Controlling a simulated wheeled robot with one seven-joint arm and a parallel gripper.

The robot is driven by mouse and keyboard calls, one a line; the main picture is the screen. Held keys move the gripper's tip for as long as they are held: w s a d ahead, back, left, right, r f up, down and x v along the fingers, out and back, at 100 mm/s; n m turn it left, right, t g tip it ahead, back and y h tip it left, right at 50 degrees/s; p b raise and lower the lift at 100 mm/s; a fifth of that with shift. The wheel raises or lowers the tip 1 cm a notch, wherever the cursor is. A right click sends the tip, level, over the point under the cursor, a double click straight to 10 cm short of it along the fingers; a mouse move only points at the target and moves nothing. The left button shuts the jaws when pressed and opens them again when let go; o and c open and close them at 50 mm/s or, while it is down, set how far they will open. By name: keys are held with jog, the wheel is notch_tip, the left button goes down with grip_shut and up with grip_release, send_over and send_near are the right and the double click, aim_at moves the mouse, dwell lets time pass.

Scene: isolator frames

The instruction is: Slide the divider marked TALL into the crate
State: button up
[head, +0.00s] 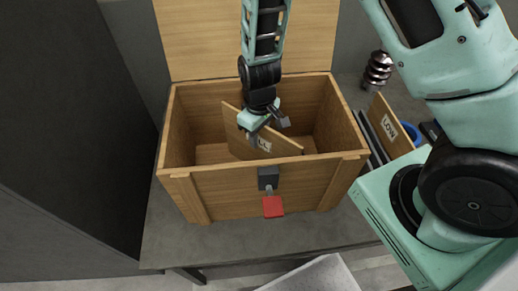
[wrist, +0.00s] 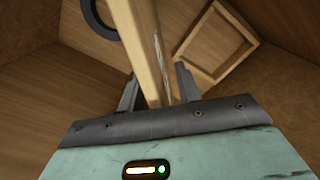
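The open wooden crate (head: 190,183) stands on the bench with its lid raised behind. A wooden divider (head: 285,145) is inside it, slanting across the interior with its top edge tilted. Its white label is partly covered and I cannot read it. My gripper (head: 268,132) reaches down into the crate at the divider's top edge. In the wrist view the fingers of my gripper (wrist: 157,85) straddle the divider (wrist: 152,55), with a gap beside the right finger, so they look open around it. The divider's lower part is hidden by the crate's front wall.
Another divider (head: 391,125), its label seeming to read LOW, stands to the right of the crate beside dark panels. A red tag (head: 273,207) hangs from the latch (head: 268,178) at the front. A ribbed metal object (head: 378,70) and a blue item (head: 412,134) are at right.

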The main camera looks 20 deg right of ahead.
grip_shut()
jog(key=shift+r, duration=0.1)
dwell(1.2)
